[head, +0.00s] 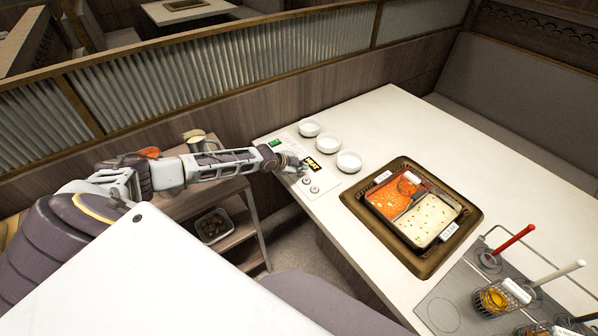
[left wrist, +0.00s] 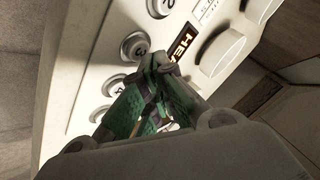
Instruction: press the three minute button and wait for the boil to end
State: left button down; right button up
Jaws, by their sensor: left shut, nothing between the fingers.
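The control panel (head: 322,178) lies flat at the table's left end, with round grey buttons (head: 307,180) and a dark display (head: 312,163) with yellow letters. In the left wrist view, a round button (left wrist: 135,46) bears a mark that looks like a 3; another button (left wrist: 160,7) shows what looks like a 2. My left gripper (head: 297,168) is shut and empty at the panel; its green fingertips (left wrist: 150,85) are beside the buttons and partly cover the lower ones. I cannot tell whether they touch one. The two-part pot (head: 375,204) holds red and pale broth.
Three white bowls (head: 327,143) stand just behind the panel. A brown tray (head: 467,213) surrounds the pot. Baskets (head: 490,300) with long handles stand at the right front. A wooden cart (head: 235,237) stands below my left arm.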

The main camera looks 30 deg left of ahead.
aim_at(300, 174)
dwell(0.3)
pick_arm(q)
notch_tip(300, 174, up, 6)
jog(key=p, duration=0.5)
dwell(0.4)
dwell(0.8)
